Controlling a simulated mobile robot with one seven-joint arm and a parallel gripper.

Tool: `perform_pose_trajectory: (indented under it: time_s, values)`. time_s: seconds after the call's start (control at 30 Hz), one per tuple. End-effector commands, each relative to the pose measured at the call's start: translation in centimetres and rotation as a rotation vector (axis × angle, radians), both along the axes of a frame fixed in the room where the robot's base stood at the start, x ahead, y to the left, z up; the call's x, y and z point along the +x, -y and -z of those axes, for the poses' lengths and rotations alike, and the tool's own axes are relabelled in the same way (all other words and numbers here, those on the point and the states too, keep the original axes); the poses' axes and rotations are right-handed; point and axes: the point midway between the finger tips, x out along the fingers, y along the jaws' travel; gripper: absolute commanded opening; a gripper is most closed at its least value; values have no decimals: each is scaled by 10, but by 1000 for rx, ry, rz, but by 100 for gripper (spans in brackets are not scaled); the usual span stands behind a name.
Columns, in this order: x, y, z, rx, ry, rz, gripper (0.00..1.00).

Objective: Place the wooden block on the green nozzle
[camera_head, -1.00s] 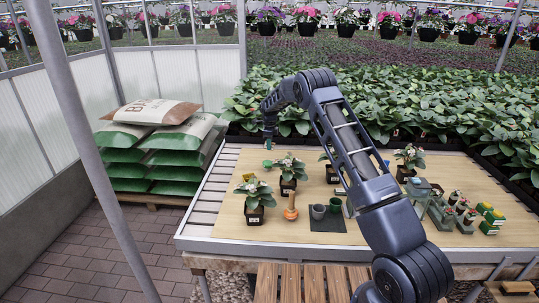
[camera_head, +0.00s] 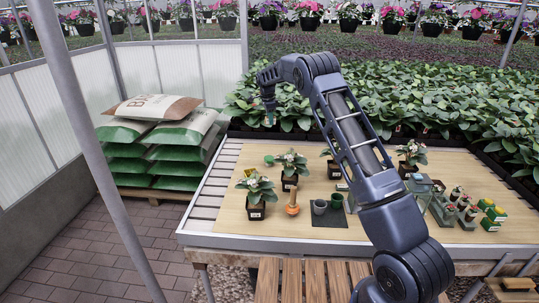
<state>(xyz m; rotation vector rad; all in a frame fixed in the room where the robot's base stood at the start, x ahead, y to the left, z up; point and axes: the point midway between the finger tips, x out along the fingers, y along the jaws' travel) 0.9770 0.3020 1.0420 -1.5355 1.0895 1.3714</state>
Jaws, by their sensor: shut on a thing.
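My gripper (camera_head: 270,113) hangs pointing down at the end of my arm, in front of the plant bed and above the far left of the table. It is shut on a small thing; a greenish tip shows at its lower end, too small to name. A small green piece (camera_head: 269,159), perhaps the green nozzle, lies on the board below, apart from my gripper. A tan and orange upright piece (camera_head: 292,200) stands near the front potted plants; I cannot tell whether it is the wooden block. No other clear wooden block shows.
Potted plants (camera_head: 256,194) stand on the wooden board (camera_head: 232,215), with another close behind (camera_head: 290,165). Green and grey cups (camera_head: 320,207) stand on a dark mat. Small pots and yellow-green boxes (camera_head: 494,214) are at right. My arm crosses above the board's middle.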

Motion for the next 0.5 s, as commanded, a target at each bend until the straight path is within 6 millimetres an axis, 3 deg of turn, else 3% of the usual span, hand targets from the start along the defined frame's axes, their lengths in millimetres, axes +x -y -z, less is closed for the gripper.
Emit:
perform_pose_trajectory:
  time_s: [0.2,0.5]
  values:
    - [-1,-4,-1,-70,24,-293,0]
    - [0,-7,5,-105,47,-460,0]
